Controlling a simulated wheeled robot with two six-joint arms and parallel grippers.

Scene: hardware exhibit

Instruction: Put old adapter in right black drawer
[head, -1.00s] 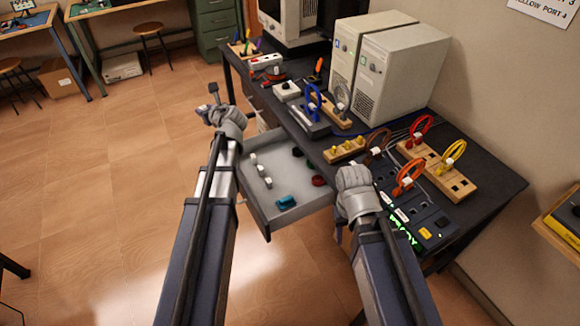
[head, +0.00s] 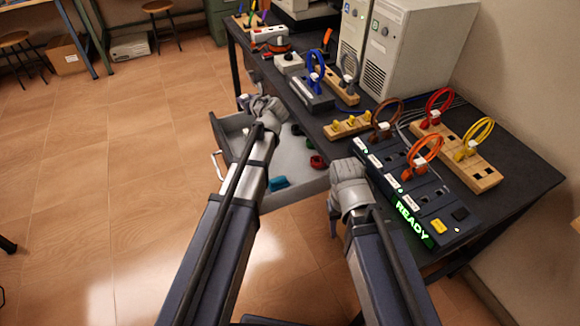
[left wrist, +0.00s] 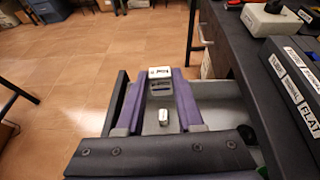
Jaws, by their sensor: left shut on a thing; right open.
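My left gripper (head: 246,103) is over the back left part of an open drawer (head: 224,142) under the black bench. In the left wrist view its purple fingers are shut on a small white adapter (left wrist: 160,73) with a dark label and slots. The adapter appears above the drawer; whether it touches anything is unclear.
The bench holds a black panel with a green READY sign (head: 412,222), wooden blocks with coloured cable loops (head: 465,160), and beige computer towers (head: 420,50). A yellow-pegged block (head: 348,126) sits near the front edge. The floor left of the drawer is clear.

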